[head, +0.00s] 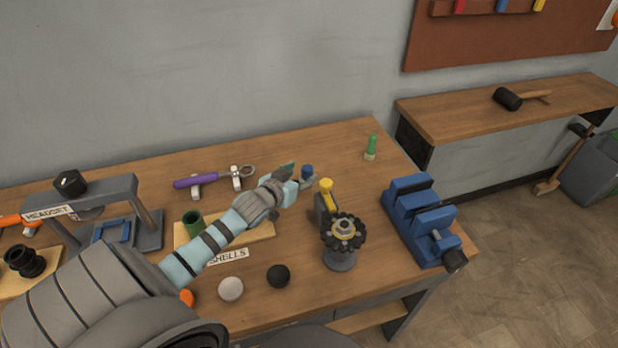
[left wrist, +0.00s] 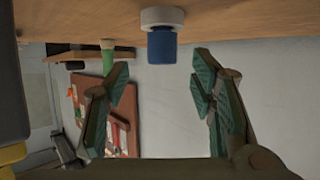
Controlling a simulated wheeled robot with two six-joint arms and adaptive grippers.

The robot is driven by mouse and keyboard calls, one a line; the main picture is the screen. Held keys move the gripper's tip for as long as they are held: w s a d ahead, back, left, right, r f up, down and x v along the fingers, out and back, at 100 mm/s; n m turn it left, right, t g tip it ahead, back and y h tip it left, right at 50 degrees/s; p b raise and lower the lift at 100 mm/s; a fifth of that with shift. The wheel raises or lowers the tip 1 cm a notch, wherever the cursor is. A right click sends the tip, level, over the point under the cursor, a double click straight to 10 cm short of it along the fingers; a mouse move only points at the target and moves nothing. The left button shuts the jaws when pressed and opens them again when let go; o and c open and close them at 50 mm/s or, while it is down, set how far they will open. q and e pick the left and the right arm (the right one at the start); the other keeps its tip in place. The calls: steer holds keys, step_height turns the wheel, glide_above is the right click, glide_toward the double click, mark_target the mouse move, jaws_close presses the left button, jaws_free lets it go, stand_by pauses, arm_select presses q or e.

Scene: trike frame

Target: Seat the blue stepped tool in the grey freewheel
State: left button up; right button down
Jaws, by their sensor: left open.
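The blue stepped tool (head: 307,169) stands upright on the workbench in a pale base, just beyond my left gripper (head: 293,177). In the left wrist view, which is upside down, the blue tool (left wrist: 162,45) shows between and slightly past the fingertips of my left gripper (left wrist: 162,78). The fingers are apart, and I see no contact with the tool. Its steps are not clear. The grey freewheel (head: 344,227), with dark teeth around it, sits on a grey stand nearer the bench's front. My right gripper is out of view.
A yellow-topped tool (head: 326,187) stands close between the blue tool and the freewheel. A blue vise (head: 421,221) is at the right. A green tool (head: 371,146) stands at the back. A purple-handled tool (head: 196,181) lies behind my arm.

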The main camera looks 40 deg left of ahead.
mark_target(305, 171)
arm_select(q)
steer(key=b+x, duration=0.2)
steer(key=x, duration=0.3)
steer(key=shift+a+f, duration=0.15)
steer(key=shift+w, duration=0.2)
jaws_close()
